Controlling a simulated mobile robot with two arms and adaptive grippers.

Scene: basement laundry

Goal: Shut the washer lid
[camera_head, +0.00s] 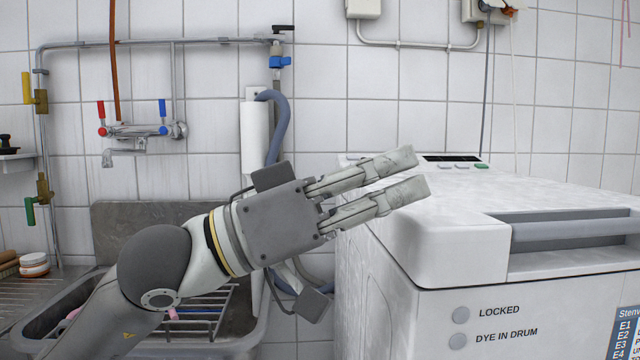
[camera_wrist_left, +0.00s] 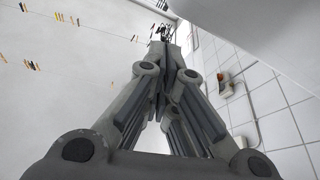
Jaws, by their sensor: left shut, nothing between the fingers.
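The white washer (camera_head: 480,312) stands at the right of the head view. Its lid (camera_head: 450,195) lies down over the top, with a thick rounded front edge and a grey handle bar (camera_head: 570,230) in a recess. I see no open gap under the part of the lid in view; its right side is cut off by the frame. My left gripper (camera_head: 414,172) is shut and empty, its fingers pointing right in front of the lid's left part. In the left wrist view the fingertips (camera_wrist_left: 168,42) come together. I cannot tell whether they touch the lid. My right gripper is not in view.
A steel sink (camera_head: 45,325) with a wire rack is at the left, under a wall tap (camera_head: 140,131). Pipes and a grey-blue hose (camera_head: 281,120) run along the tiled wall. A small control panel (camera_head: 455,159) is at the washer's back.

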